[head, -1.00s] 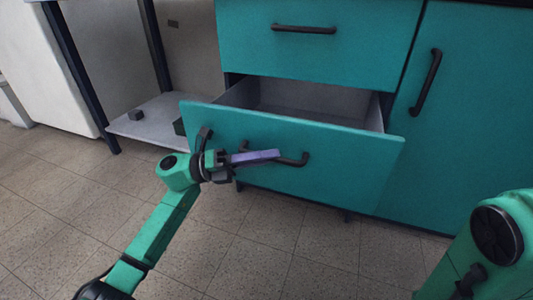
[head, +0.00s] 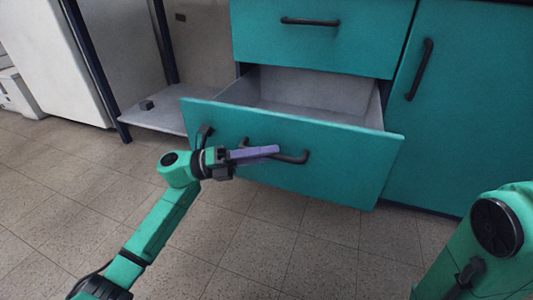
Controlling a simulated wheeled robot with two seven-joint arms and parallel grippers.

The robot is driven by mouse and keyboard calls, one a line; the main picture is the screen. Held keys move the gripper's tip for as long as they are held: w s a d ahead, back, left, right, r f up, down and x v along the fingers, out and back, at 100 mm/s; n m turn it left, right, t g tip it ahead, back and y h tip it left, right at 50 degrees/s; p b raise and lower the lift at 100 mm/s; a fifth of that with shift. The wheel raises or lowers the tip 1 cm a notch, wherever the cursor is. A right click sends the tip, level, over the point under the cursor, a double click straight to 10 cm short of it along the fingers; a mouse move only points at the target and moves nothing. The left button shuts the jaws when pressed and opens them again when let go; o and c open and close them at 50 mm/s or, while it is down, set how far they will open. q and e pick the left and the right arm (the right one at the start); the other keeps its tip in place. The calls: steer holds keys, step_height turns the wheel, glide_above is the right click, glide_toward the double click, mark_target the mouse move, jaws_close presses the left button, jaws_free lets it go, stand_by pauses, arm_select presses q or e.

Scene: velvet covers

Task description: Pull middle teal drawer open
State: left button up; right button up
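The teal drawer (head: 340,165) below the top drawer stands well open, with its grey inside (head: 310,95) showing and looking empty. Its dark bar handle (head: 295,157) is on the front panel. My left gripper (head: 262,152) is at this handle, its purple fingers close together and lying across the handle's left and middle part. The fingers hide part of the bar, and it appears gripped between them. My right gripper is out of view; only part of my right arm shows at the lower right.
The top teal drawer (head: 320,40) is shut. A teal cabinet door (head: 460,110) with an upright dark handle (head: 420,70) is shut at the right. A low grey shelf (head: 160,115) with dark posts stands at the left. The tiled floor (head: 270,240) in front is clear.

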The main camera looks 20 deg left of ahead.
arm_select(q)
steer(key=shift+o, duration=0.3)
steer(key=shift+a, duration=0.15)
steer(key=p+v, duration=0.3)
steer(key=v, duration=1.1)
steer(key=shift+p, duration=0.4)
steer(key=shift+s, duration=0.1)
